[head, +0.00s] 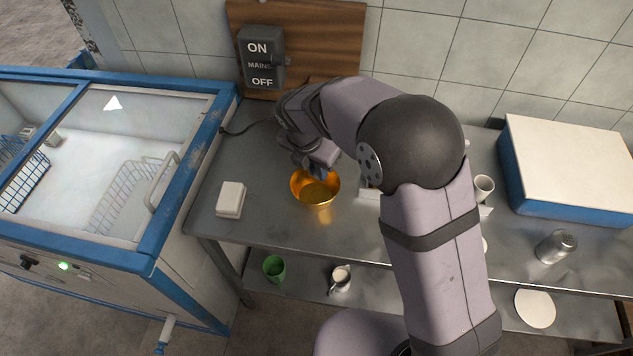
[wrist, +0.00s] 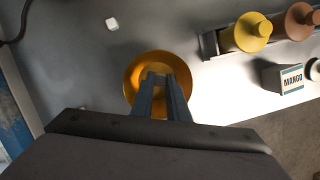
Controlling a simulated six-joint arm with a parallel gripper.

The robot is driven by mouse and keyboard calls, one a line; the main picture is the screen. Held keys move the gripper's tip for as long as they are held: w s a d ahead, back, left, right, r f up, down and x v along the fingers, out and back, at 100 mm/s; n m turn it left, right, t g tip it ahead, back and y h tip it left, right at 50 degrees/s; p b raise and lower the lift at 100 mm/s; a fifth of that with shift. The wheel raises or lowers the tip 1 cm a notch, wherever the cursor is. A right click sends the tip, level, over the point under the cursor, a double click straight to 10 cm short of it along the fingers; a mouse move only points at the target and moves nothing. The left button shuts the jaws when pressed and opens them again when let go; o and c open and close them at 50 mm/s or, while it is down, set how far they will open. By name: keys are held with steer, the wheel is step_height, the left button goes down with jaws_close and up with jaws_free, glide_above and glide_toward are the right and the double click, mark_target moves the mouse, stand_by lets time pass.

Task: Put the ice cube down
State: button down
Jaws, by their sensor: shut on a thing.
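My gripper (head: 318,173) is over the back of the orange-gold bowl (head: 317,203), which stands on the metal table. In the wrist view the two fingers (wrist: 161,76) are close together, with their tips in front of the bowl (wrist: 131,84). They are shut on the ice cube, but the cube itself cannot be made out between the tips. The bowl's inside is partly hidden by the fingers.
A white box (head: 230,199) lies left of the bowl. A chest freezer (head: 150,250) stands at left. A yellow-topped container (wrist: 246,32) and a mango carton (wrist: 292,79) are right in the wrist view. A white cup (head: 484,187) and metal shaker (head: 556,247) are at right.

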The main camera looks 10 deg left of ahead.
mark_target(319, 191)
steer(key=shift+f+p, duration=0.6)
steer(key=shift+f, duration=2.7)
steer(key=shift+f, duration=0.1)
steer(key=c, duration=1.7)
jaws_free()
steer(key=shift+f, duration=0.1)
steer(key=b+v, duration=0.2)
steer(key=v, duration=1)
steer(key=shift+r+b, duration=0.25)
steer(key=shift+b, duration=0.15)
